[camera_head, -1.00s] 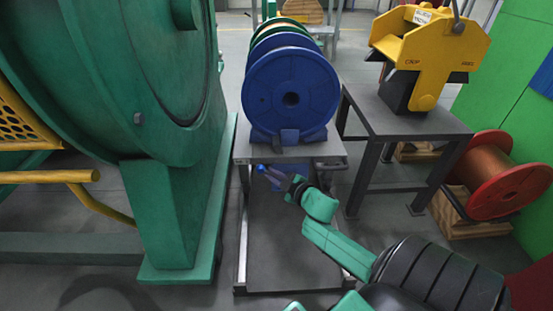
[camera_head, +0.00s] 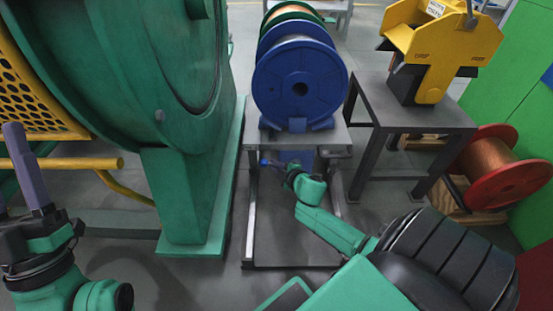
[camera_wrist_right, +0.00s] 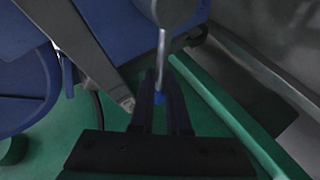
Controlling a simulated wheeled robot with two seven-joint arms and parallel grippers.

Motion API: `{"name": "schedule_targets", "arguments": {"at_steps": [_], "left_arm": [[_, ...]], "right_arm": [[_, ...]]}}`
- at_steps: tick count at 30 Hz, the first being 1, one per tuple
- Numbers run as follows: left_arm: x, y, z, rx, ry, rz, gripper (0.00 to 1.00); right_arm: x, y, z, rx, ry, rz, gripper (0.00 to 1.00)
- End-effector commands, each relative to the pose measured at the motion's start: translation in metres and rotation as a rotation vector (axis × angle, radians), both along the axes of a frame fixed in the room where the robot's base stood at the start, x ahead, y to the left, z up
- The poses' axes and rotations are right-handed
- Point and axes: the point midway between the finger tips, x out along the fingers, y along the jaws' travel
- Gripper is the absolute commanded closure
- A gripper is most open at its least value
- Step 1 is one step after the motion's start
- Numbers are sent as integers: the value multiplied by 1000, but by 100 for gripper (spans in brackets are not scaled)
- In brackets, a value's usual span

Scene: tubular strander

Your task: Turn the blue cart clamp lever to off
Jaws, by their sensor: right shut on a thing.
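The blue cart (camera_head: 252,215) stands in the middle of the head view, carrying a blue reel (camera_head: 300,84). My left gripper (camera_head: 12,175) is at the left edge, fingers apart and empty, partly cut off.
A big green machine (camera_head: 185,185) stands close left of the cart, with a yellow rail (camera_head: 80,163) before it. A dark table (camera_head: 425,118) with a yellow device (camera_head: 435,45) stands right. A copper-wound red reel (camera_head: 500,165) lies beyond it.

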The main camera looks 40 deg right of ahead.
Motion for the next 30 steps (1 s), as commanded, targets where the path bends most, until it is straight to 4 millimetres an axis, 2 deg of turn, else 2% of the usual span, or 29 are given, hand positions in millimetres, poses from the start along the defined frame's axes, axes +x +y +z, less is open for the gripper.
{"name": "schedule_targets", "arguments": {"at_steps": [6,13,17,24,30], "left_arm": [[27,-13,-75,48,258,-27,50],[34,-24,-157,93,506,-57,50],[29,-29,-202,116,638,-75,50],[7,-35,-277,153,861,-108,50],[-17,-39,-325,176,1006,-131,50]], "right_arm": [[1,2,-4,-58,46,-1,100],[2,2,-10,-128,98,-1,100],[3,3,-14,-172,130,-2,100],[3,3,-23,-255,194,-2,100],[3,3,-30,-322,245,-3,100]]}}
